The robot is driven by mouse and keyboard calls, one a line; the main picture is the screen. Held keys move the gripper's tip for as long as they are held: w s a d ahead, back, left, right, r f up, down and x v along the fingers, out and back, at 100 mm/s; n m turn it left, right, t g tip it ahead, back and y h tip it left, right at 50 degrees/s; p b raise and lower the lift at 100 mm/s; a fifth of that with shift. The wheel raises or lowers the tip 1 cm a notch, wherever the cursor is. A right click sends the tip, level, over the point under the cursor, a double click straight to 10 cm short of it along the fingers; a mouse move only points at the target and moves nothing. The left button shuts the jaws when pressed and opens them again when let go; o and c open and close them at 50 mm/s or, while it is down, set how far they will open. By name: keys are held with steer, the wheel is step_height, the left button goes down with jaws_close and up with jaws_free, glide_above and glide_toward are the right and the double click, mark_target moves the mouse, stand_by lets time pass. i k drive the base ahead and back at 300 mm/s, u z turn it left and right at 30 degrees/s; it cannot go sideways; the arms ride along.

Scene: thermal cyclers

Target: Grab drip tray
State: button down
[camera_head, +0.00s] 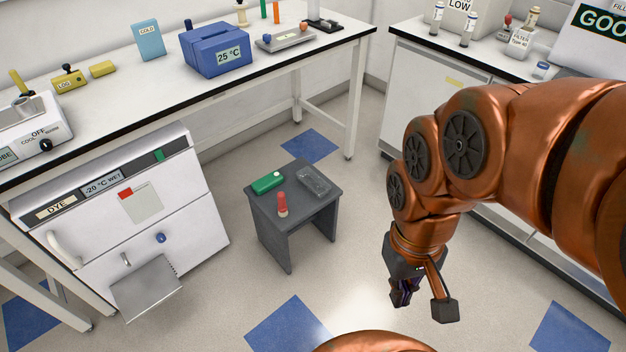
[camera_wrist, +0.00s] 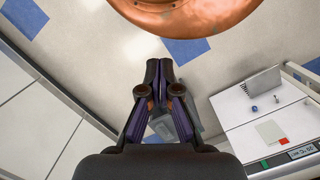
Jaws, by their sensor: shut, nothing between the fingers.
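A grey metal tray (camera_head: 147,288), which looks like the drip tray, juts from the lower front of the white DYE freezer (camera_head: 190,210), below a small tap and a blue knob. It also shows in the wrist view (camera_wrist: 262,80), at the right on the freezer front. My gripper (camera_head: 404,298) is shut and empty. It hangs over open floor, well to the right of the tray and apart from it. In the wrist view its fingers (camera_wrist: 159,65) meet at the tips.
A dark grey stool (camera_head: 262,224) stands between the freezer and my gripper. It holds a green box (camera_head: 267,183), a red-topped item (camera_head: 282,204) and a clear container (camera_head: 314,181). A bench (camera_head: 120,120) runs above the freezer. Floor in front is clear.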

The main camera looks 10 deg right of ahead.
mark_target(315, 184)
steer(key=u, duration=0.25)
steer(key=k, duration=0.5)
steer(key=u, duration=1.3)
steer(key=i, duration=0.9)
steer(key=z, duration=0.8)
steer(key=i, duration=0.75)
steer(key=z, duration=0.75)
